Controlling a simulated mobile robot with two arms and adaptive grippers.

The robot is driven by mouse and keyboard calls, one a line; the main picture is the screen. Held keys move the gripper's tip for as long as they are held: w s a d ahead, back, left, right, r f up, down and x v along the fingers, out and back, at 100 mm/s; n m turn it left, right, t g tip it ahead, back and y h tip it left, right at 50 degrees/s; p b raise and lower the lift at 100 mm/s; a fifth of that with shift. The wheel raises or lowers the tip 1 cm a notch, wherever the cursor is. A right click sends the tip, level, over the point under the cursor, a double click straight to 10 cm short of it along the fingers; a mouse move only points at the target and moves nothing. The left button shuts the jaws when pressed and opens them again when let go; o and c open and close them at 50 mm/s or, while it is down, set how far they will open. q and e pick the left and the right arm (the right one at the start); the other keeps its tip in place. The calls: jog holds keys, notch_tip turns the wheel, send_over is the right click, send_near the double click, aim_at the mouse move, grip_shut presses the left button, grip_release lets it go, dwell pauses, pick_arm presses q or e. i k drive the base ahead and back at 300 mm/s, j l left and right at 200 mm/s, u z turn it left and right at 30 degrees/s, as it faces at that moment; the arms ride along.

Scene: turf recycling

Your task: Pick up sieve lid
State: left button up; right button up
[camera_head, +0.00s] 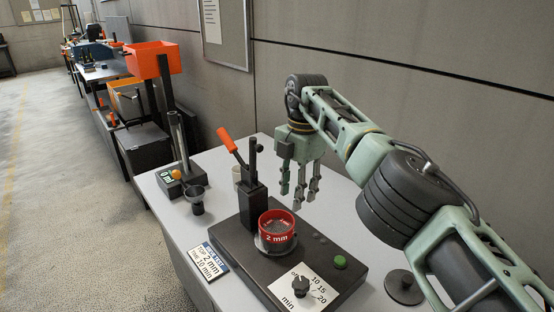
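A dark grey round disc with a small knob (404,288), which looks like the sieve lid, lies flat on the light table, right of the black shaker base (335,275). My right arm passes close above it in the picture. The red sieve marked "2 mm" (277,238) sits on the shaker, its top uncovered. My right gripper (300,195) hangs above the back of the table, behind the sieve and well away from the disc. Its fingers point down, spread apart and empty. My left gripper is not in view.
A black clamp post with an orange lever (228,140) rises beside the sieve. A dark funnel (196,200), a device with an orange ball (177,174) and a label card (208,262) are at left. A wall stands close behind the table.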

aim_at(402, 284)
jog(key=k, duration=1.5)
